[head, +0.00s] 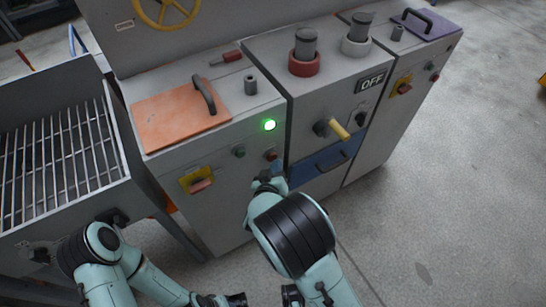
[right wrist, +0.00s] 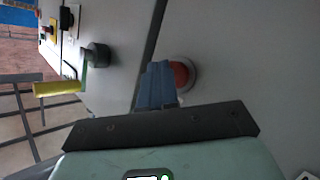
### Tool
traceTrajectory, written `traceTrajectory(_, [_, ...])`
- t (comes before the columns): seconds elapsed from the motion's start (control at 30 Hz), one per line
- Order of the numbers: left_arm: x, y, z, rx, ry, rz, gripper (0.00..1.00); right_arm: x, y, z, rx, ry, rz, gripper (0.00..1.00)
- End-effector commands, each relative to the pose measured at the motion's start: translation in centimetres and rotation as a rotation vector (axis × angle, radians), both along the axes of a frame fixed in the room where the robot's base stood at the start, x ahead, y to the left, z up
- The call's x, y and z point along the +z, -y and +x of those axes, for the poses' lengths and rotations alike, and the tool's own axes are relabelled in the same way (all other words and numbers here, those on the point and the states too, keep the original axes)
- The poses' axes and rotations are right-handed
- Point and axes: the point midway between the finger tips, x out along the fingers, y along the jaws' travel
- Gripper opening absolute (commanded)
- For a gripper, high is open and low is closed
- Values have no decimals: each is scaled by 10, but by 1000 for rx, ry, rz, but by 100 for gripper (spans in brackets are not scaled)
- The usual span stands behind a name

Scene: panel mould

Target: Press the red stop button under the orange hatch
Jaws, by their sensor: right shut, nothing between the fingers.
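The orange hatch (head: 180,115) lies closed on top of the left cabinet, its black handle upright. The red stop button (head: 271,155) is on the cabinet front below it, at the right. My right gripper (head: 277,172) is shut and empty, just below the button in the head view. In the right wrist view, its blue fingers (right wrist: 158,84) overlap the left part of the red button (right wrist: 182,75), which has a grey ring. I cannot tell whether they touch it. My left arm is at the bottom left of the head view; its fingers do not show.
A green lamp (head: 269,125) is lit above the button. A dark green button (head: 238,151) and a red switch on a yellow plate (head: 197,180) sit to the left. A yellow-handled lever (head: 338,129) and blue drawer (head: 320,165) are to the right.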

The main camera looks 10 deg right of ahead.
Motion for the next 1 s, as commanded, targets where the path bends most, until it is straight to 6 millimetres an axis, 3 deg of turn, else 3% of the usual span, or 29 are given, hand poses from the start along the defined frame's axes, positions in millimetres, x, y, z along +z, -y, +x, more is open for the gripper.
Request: traceTrajectory(1.0, [4, 0, 0, 0, 1, 0, 32, 0, -3, 8, 0, 1, -1, 0])
